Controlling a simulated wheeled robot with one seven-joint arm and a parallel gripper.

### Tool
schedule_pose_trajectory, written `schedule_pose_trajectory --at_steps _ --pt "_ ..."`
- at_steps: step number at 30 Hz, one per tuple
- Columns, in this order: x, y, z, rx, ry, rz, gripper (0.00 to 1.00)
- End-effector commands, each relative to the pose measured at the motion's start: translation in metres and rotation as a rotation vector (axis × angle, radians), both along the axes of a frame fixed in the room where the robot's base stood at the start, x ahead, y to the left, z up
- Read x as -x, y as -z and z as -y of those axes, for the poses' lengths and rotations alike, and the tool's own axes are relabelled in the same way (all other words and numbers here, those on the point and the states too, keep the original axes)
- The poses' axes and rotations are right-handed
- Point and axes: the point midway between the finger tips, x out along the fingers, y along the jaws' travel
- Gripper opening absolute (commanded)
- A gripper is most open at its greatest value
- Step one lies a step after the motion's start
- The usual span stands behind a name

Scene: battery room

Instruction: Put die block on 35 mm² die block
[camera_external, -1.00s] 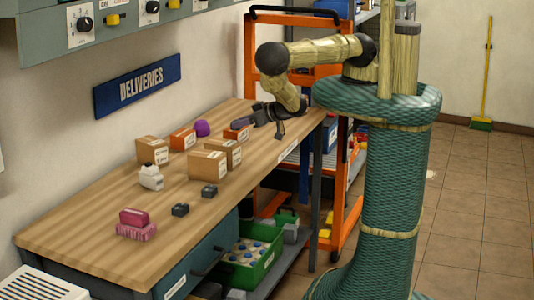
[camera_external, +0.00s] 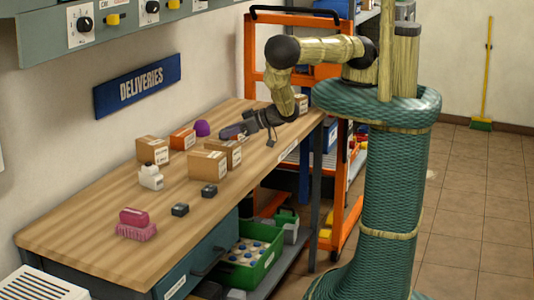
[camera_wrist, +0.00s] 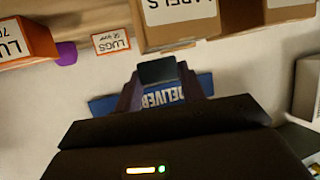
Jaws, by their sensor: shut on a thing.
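My gripper (camera_external: 232,132) is over the back half of the wooden table, pointing left. In the wrist view my gripper (camera_wrist: 163,82) is shut on a small dark grey block (camera_wrist: 162,71), which sits between the fingertips; it looks like the die block, with no readable marking. Two similar small dark blocks stand apart on the table: one nearer the front (camera_external: 180,209) and one farther back (camera_external: 209,190). I cannot read which is the 35 mm² die block. Neither shows in the wrist view.
Cardboard boxes (camera_external: 208,168), an orange lugs box (camera_external: 182,138), a purple object (camera_external: 202,128) and a white bottle (camera_external: 151,177) stand on the table (camera_external: 100,200). Pink items (camera_external: 135,230) lie at the front left. Table space around the two blocks is clear.

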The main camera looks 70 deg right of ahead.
Motion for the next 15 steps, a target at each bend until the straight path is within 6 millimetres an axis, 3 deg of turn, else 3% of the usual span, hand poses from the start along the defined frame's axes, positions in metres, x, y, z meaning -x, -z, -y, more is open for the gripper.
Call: schedule_pose_trajectory --at_steps 1,8,15 --pt "0.0 0.0 -0.019 -0.007 -0.038 0.004 0.08" --pt "0.01 -0.003 -0.092 -0.006 -0.201 0.004 0.08" --pt "0.034 -0.018 -0.177 -0.009 -0.408 0.004 0.08"
